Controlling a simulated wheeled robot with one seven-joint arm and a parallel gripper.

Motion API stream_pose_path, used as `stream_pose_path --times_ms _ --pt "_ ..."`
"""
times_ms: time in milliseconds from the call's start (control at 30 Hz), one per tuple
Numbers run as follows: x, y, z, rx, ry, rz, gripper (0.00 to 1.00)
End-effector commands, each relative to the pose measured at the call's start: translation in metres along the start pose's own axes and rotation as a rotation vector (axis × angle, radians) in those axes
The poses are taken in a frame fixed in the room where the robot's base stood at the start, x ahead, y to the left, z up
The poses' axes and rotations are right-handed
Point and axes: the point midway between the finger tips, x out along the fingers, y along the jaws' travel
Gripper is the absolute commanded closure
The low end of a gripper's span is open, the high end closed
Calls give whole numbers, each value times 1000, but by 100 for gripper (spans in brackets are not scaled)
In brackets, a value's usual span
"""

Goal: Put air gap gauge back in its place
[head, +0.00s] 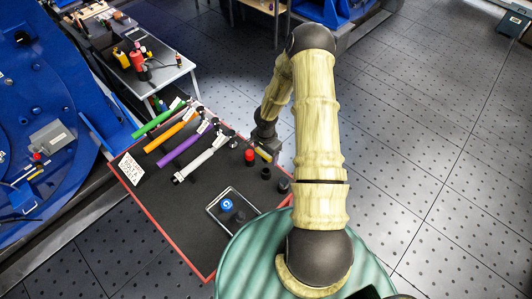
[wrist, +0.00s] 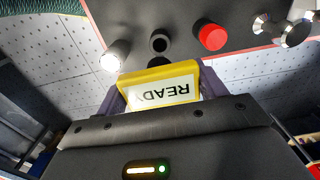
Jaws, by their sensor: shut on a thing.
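The air gap gauge appears to be a yellow-framed device with a pale screen reading "READY" (wrist: 165,90), upside down in the wrist view. My gripper (wrist: 160,97) is shut on it, with a finger at each side. In the head view, a small yellow part of the gauge (head: 263,154) shows at my gripper (head: 264,145), by the right edge of the dark, red-edged table (head: 150,205). The rest of the gauge is hidden by my gripper there. I cannot tell whether it touches the table, and no marked place for it is clear.
A red cylinder (head: 250,156) and black cylinders (head: 283,186) stand near the gripper. Several coloured-handled tools (head: 178,149) lie across the table beside a white sign (head: 131,168). A clear-edged tray (head: 231,210) sits in front. The table's left front is bare.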

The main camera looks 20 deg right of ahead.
Motion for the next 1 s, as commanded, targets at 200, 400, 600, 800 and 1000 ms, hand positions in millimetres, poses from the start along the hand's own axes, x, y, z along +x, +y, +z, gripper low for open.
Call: stream_pose_path --times_ms 200,400,600,800,1000 --pt "2 0 0 4 1 0 66" --pt "20 0 0 4 2 -1 66" --pt "36 0 0 4 2 -1 66" --pt "50 0 0 3 3 -1 66" --pt "57 0 0 3 3 -1 66"
